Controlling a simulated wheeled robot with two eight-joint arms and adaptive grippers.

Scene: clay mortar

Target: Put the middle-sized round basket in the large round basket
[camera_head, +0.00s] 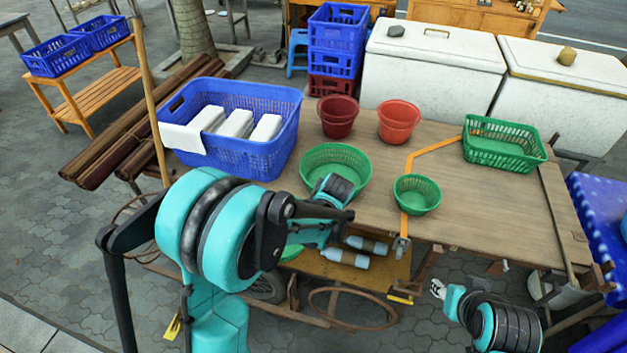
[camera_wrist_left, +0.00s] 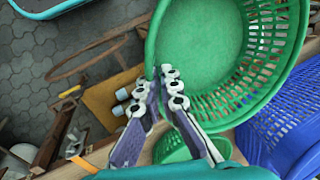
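The large round basket (camera_head: 335,165), green, stands upright on the cart table beside the blue crate. Part of it shows low in the left wrist view (camera_wrist_left: 172,152). The middle-sized round basket (camera_wrist_left: 210,45), green, fills the top of the left wrist view. My left gripper (camera_wrist_left: 162,76) is shut on its rim, one finger on each side. In the head view only a sliver of this basket (camera_head: 291,252) shows by the table's front edge; my left arm hides the rest and the fingers. My right gripper (camera_head: 438,288) is low before the cart, away from the baskets, its fingers unclear.
A blue crate (camera_head: 257,148) with white blocks stands left of the large basket. A small green basket (camera_head: 416,195) is to its right. Brown and red pots (camera_head: 398,118) stand behind, and a green rectangular basket (camera_head: 503,145) is far right. Bottles (camera_head: 345,257) lie on the lower shelf.

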